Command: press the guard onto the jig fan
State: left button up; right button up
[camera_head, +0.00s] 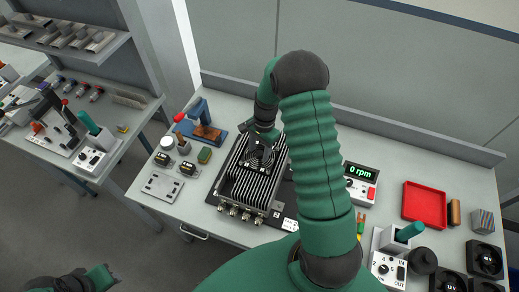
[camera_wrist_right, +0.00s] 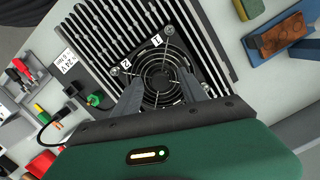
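The jig fan (camera_wrist_right: 186,52) is a black square fan on the finned black heat sink (camera_head: 243,188), with labels 1 and 2 by its corners. A round wire guard (camera_wrist_right: 159,72) lies over the fan's face in the right wrist view. I cannot tell whether it touches the fan. The two fingers of my right gripper (camera_wrist_right: 160,88) are apart, one on each side of the guard; whether they grip its rim is unclear. In the head view the right gripper (camera_head: 262,140) is over the fan, partly hidden by its wrist. Part of my left arm shows at the bottom left, its fingers unclear.
A meter reading 0 rpm (camera_head: 360,183) stands right of the heat sink, with a red tray (camera_head: 424,204) beyond. Black fans (camera_head: 484,260) lie at the right front. A blue stand (camera_head: 203,125) and small boxes are at the left. Connectors (camera_head: 241,213) line the heat sink's front.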

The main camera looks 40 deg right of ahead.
notch_tip(320, 180, up, 17)
jog(key=d+b, duration=0.2)
jog(key=b, duration=0.1)
jog(key=shift+w+d+f, duration=0.2)
jog(key=shift+d, duration=0.1)
